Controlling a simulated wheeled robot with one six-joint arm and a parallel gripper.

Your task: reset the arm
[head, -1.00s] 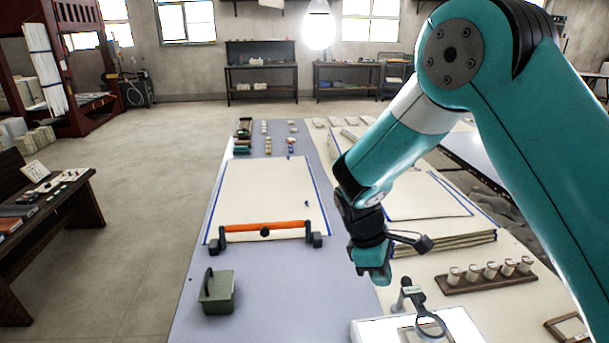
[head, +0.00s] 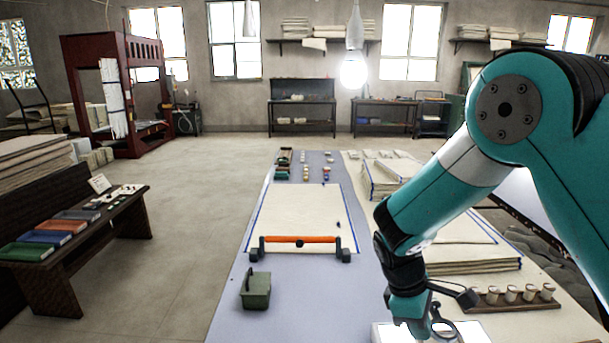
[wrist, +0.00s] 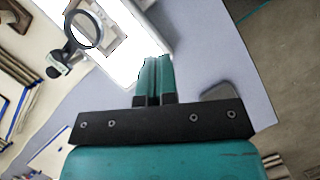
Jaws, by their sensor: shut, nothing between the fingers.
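My teal arm comes in from the right of the head view and hangs down over the front part of the long table (head: 232,318). My gripper (head: 418,328) points downward near the bottom of the head view, in front of the lit white panel (head: 466,334). In the wrist view my gripper (wrist: 154,62) has its two teal fingers side by side and closed, with nothing between them. The fingertips lie over the edge of the bright panel (wrist: 125,75) in that view.
A magnifier (wrist: 84,30) stands by the panel. A cloth sheet (head: 296,212) with blue edges lies flat, with an orange-barred roller (head: 300,240) across its near end. A green box (head: 255,290) sits at the front left. Several jars (head: 512,293) stand in a rack at right.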

